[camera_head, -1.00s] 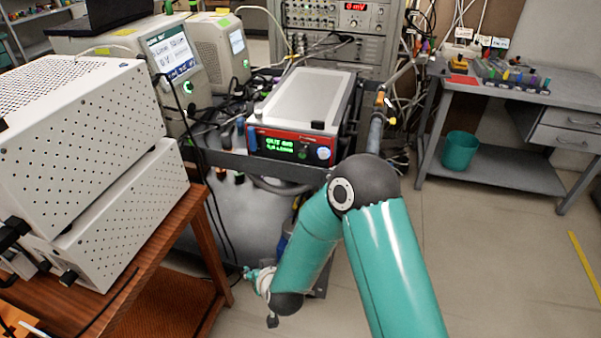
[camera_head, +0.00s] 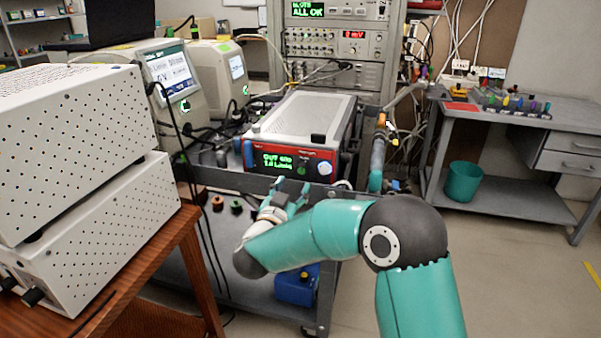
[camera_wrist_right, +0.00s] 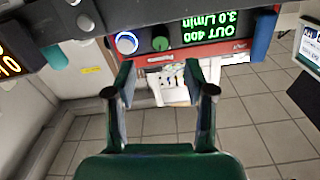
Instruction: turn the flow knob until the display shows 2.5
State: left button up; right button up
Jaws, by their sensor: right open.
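The red-fronted device (camera_head: 290,155) sits on the cart in the head view. Its green-lit display (camera_head: 278,161) is hard to read there; the right wrist view, upside down, shows the display (camera_wrist_right: 208,28) reading OUT 400 and 3.0 L/min. Beside the display are a green knob (camera_head: 301,171) and a larger blue-and-white knob (camera_head: 324,168). The wrist view also shows the green knob (camera_wrist_right: 160,43) and the blue-and-white knob (camera_wrist_right: 126,42). I cannot tell which is the flow knob. My right gripper (camera_wrist_right: 158,68) is open and empty, in front of the panel, apart from both knobs. My left gripper is out of view.
The cart's dark front rail (camera_head: 232,180) runs below the device. White perforated boxes (camera_head: 85,200) stand on a wooden table at the left. A blue container (camera_head: 297,290) is on the cart's lower shelf. The floor at the right is open.

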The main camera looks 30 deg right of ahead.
aim_at(301, 171)
jog(key=x, duration=0.8)
jog(key=shift+w+d, duration=0.1)
jog(key=shift+w, duration=0.05)
jog(key=c, duration=1)
jog(key=shift+a, duration=0.2)
grip_shut()
jog(key=shift+d, duration=0.15)
